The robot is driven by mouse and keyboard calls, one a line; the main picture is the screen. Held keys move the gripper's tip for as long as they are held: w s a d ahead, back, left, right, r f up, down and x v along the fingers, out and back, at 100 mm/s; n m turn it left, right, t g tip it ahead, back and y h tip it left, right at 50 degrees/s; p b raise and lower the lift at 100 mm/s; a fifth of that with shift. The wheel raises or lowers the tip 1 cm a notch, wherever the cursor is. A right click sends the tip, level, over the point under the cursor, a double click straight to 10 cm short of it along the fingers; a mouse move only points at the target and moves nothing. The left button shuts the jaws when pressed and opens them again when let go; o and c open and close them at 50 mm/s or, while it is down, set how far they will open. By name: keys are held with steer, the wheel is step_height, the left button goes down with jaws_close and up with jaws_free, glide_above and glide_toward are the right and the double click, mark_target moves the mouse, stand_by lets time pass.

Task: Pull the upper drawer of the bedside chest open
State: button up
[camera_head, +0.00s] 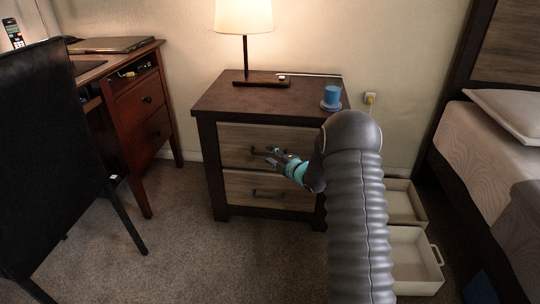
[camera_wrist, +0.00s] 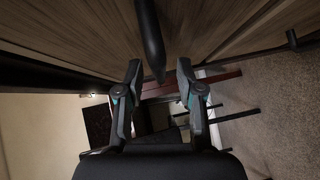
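The bedside chest (camera_head: 208,130) stands against the wall, with a dark top and two wood-grain drawers. The upper drawer (camera_head: 236,135) looks flush with the chest; my gripper and arm cover its right part. Its dark bar handle (camera_wrist: 150,35) shows in the wrist view, running down from the top edge, its end between my fingertips. My gripper (camera_head: 272,156) is at this handle in the head view. In the wrist view my gripper (camera_wrist: 158,68) is open, a finger on each side of the bar, with visible gaps. The lower drawer (camera_head: 240,182) also looks shut.
A lamp (camera_head: 245,45) and a blue cup (camera_head: 332,96) stand on the chest. Open pale bins (camera_head: 415,262) lie on the floor right of my arm, near the bed (camera_head: 475,140). A desk (camera_head: 135,105) and black chair (camera_head: 50,150) are at left. Carpet before the chest is clear.

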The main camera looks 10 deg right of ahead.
steer(key=shift+w+a+f, duration=0.1)
steer(key=shift+w+a, duration=0.2)
steer(key=shift+w, duration=0.3)
jaws_close()
